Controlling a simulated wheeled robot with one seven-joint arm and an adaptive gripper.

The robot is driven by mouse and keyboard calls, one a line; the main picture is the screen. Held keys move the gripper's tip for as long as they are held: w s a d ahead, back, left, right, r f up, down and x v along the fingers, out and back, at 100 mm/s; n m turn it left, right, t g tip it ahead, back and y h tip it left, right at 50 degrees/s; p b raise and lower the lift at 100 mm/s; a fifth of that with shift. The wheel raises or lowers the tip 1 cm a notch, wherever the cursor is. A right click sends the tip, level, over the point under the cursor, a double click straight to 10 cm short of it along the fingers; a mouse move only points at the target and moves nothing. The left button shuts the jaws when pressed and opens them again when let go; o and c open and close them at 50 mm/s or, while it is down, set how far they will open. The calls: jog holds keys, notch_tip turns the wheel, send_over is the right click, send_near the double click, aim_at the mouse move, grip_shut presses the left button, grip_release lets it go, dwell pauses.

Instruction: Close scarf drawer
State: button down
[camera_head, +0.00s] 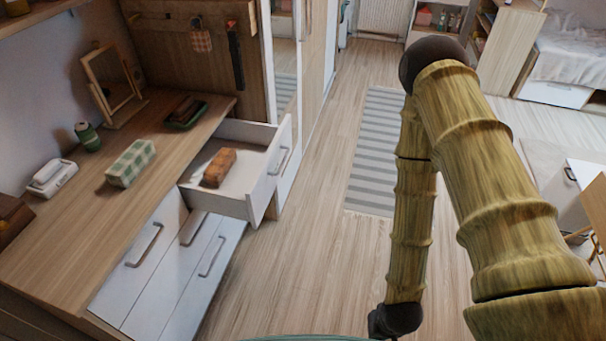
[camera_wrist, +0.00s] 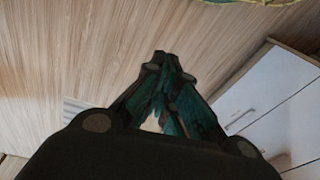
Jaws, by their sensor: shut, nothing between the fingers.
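In the head view, one white drawer (camera_head: 237,183) of the wooden dresser stands pulled out, with a metal handle on its front. A folded orange-brown cloth bundle (camera_head: 219,167), perhaps the scarf, lies inside it. My gripper (camera_wrist: 160,58) shows in the wrist view with its dark green fingers together and nothing between them. It is over the wooden floor, apart from the white drawer fronts (camera_wrist: 265,85) at the right of that view. In the head view my arm hangs down at the right of the open drawer, and the fingers are out of sight.
The dresser top (camera_head: 75,225) holds a green checked box (camera_head: 130,163), a white device (camera_head: 52,178), a green jar (camera_head: 88,136) and a mirror (camera_head: 108,86). Closed drawers sit below the top. The floor between dresser and striped rug (camera_head: 378,150) is clear. A white desk (camera_head: 585,190) stands right.

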jog(key=w+a+f+m+t+y+b, duration=0.1)
jog(key=w+a+f+m+t+b, duration=0.2)
jog(key=w, duration=0.4)
jog(key=w+a+f+t+y+b, duration=0.1)
jog(key=w+a+f+b, duration=0.15)
jog(key=w+b, duration=0.4)
jog(key=m+t+y+b, duration=0.7)
jog(key=t+b, duration=0.4)
jog(key=b, duration=0.8)
send_near(278, 162)
jog(key=w+a+m+h, duration=0.1)
jog(key=w, duration=0.3)
jog(key=shift+a+r, duration=0.3)
jog(key=shift+a, duration=0.45)
jog(key=shift+a, duration=0.1)
